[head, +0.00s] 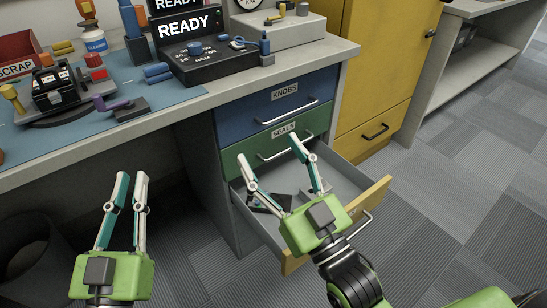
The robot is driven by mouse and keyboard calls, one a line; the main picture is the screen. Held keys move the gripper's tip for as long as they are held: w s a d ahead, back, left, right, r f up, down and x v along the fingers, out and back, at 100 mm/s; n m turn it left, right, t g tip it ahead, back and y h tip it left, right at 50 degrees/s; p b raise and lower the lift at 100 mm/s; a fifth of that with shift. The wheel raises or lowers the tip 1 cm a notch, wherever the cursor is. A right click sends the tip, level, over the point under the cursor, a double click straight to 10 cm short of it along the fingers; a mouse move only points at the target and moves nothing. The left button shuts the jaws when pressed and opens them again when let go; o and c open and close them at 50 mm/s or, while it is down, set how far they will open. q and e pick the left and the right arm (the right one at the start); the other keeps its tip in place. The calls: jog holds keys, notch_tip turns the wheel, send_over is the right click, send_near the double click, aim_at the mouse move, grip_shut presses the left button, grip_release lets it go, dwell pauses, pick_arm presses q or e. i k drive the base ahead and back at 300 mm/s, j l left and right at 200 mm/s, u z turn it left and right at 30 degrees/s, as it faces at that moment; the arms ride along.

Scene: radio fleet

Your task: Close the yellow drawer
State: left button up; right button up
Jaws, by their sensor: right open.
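The yellow drawer is the bottom one of a desk cabinet and is pulled well out. Its yellow front (374,198) faces lower right and has a metal bar handle (362,225). Its grey inside shows, with some small dark items (262,205) partly hidden by my gripper. My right gripper (268,148) is over the open drawer in the picture, its fingers spread and empty, pointing toward the cabinet. Its body covers part of the yellow front. My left gripper (132,174) is at lower left, away from the drawer, with a gap between its fingers and nothing held.
A blue drawer labelled KNOBS (275,100) and a green drawer labelled SEALS (275,138) above are shut. A yellow cabinet (382,60) stands to the right. The desktop (190,105) carries radio gear and tools. Carpet floor (450,190) at right is clear. A dark bin (35,255) stands lower left.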

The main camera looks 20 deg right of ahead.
aim_at(358, 194)
jog(key=z, duration=1.2)
jog(key=j, duration=0.3)
jog(key=i+j, duration=0.1)
jog(key=j, duration=0.25)
